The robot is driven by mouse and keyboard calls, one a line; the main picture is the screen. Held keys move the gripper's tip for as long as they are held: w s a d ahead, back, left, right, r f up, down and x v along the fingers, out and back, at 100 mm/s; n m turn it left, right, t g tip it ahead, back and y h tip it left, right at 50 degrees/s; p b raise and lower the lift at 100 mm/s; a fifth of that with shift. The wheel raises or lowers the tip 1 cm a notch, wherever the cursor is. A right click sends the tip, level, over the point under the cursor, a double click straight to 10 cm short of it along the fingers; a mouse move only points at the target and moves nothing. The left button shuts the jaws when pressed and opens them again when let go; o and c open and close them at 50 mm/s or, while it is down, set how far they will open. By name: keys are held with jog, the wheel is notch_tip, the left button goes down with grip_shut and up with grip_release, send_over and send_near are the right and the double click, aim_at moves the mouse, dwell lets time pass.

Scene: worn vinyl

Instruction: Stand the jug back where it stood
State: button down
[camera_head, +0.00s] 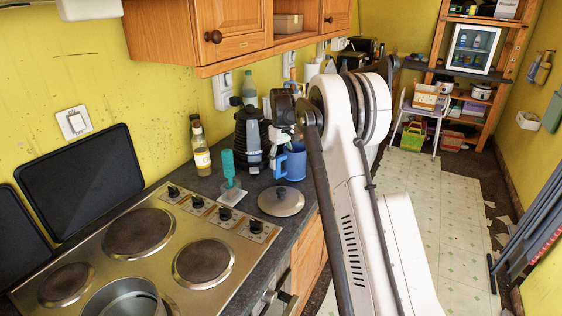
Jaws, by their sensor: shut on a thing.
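The blue jug (292,165) is on the right side of the worktop area, beyond the round pan lid and right of the black kettle-like appliance. It looks upright, with its handle toward the left. My gripper (279,149) reaches down from the end of my arm and is shut on the jug near its handle and rim. The fingertips are small and partly hidden, so the exact grip is unclear. I cannot tell whether the jug's base touches the worktop.
A black appliance (249,138) stands close left of the jug. A pan lid (281,201), a teal item (228,164) on a white pad (232,197) and a sauce bottle (201,152) are nearby. The hob (150,262) holds a pot (122,299). Wall cupboards (232,30) hang above.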

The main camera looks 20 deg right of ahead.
jog(key=shift+f, duration=0.3)
dwell(0.5)
jog(key=c, duration=0.8)
grip_release()
jog(key=shift+o, duration=0.2)
jog(key=shift+r, duration=0.2)
jog(key=shift+r+p, duration=1.4)
jog(key=shift+r, duration=2.45)
notch_tip(320, 180, up, 12)
jog(key=shift+d, duration=0.15)
